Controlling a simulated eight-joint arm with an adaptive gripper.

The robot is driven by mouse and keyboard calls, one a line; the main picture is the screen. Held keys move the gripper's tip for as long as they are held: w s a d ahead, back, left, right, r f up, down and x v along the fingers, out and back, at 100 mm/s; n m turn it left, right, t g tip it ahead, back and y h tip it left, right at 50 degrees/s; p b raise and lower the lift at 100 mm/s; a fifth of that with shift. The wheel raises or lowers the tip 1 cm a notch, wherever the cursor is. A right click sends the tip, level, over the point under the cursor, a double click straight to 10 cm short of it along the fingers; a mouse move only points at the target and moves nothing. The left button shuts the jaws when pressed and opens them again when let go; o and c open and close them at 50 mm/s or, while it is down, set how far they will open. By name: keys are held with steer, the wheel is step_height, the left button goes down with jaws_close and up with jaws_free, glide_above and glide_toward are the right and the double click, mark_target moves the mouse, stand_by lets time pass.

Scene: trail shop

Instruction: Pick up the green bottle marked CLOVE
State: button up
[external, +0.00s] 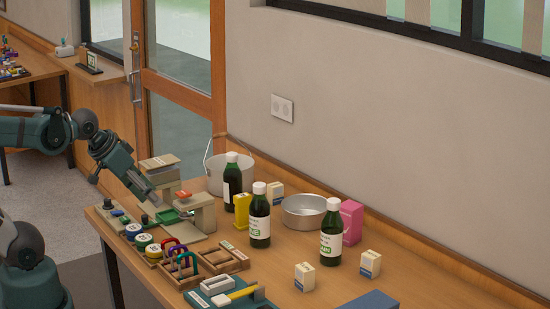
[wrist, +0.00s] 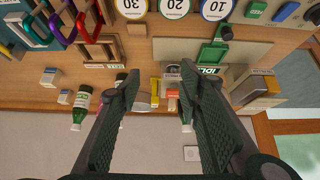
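Three dark green bottles with white caps and labels stand upright on the wooden table: one at the back left (external: 232,183), one in the middle (external: 260,217) and one at the right (external: 331,235). Their labels are partly turned away or too small, so I cannot tell which reads CLOVE. In the wrist view one green bottle (wrist: 80,108) shows at the left; others are partly hidden behind my fingers. My gripper (wrist: 160,85) is open and empty, fingers wide apart. In the external view it is at the table's left end, left of the bottles and apart from them.
A grey pot (external: 229,174), a metal bowl (external: 303,211), a yellow box (external: 242,211), a pink box (external: 352,221) and small white cartons surround the bottles. A scale-like device (external: 203,212), a wooden rack with coloured carabiners (external: 200,266) and round numbered tins (external: 153,252) lie in front.

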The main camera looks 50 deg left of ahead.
steer(key=o, duration=0.6)
steer(key=shift+w+r, duration=0.1)
step_height(320, 180, up, 6)
steer(key=m+g+h+p, duration=0.15)
steer(key=m+p, duration=0.25)
steer(key=p, duration=0.9)
glide_above(231, 153)
steer(key=s+d, duration=0.4)
steer(key=s, duration=0.5)
steer(key=shift+m+g, duration=0.4)
steer(key=shift+g, duration=0.35)
steer(key=w+a+f+p, duration=0.1)
steer(key=w, duration=0.1)
steer(key=w+a+f+p, duration=0.1)
steer(key=w, duration=0.2)
steer(key=w+a+f+p, duration=0.1)
steer(key=w+p, duration=0.1)
steer(key=shift+w+a+f, duration=0.15)
steer(key=shift+f, duration=0.05)
steer(key=shift+w+a+f+h+p, duration=0.25)
steer(key=shift+w+a+f+p, duration=0.1)
steer(key=shift+w+f, duration=0.25)
